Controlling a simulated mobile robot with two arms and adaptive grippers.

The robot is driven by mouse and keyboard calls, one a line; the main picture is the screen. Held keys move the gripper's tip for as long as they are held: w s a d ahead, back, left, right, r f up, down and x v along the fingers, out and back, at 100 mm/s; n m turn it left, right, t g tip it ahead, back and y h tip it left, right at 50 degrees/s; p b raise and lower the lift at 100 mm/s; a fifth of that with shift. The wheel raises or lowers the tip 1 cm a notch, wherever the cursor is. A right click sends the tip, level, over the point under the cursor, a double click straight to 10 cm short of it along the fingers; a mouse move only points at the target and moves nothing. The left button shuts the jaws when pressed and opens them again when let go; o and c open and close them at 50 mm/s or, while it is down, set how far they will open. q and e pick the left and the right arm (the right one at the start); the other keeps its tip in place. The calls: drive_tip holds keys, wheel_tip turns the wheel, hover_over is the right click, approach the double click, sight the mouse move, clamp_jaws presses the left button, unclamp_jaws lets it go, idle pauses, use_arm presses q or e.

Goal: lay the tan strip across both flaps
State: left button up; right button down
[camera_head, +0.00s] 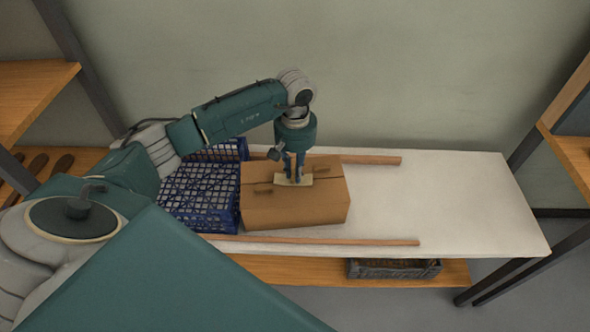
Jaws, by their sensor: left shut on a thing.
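A brown cardboard box (298,211) stands on the white table, its two top flaps folded down and a dark seam running between them. My left gripper (294,179) points straight down over the middle of the box top. It is shut on the pale tan strip (304,182), which lies at or just above the seam between the flaps. I cannot tell whether the strip touches both flaps, and the fingers hide part of it. My right gripper is not in view.
A blue plastic crate (190,200) stands close to the box's left. Wooden rails run along the white table's (450,205) back (370,160) and front (350,241). The table's right part is clear. A dark crate (394,269) sits on the shelf below.

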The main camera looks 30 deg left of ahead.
use_arm(q)
drive_tip(key=shift+f, duration=0.15)
drive_tip(key=o, duration=0.8)
drive_tip(key=shift+o, duration=0.2)
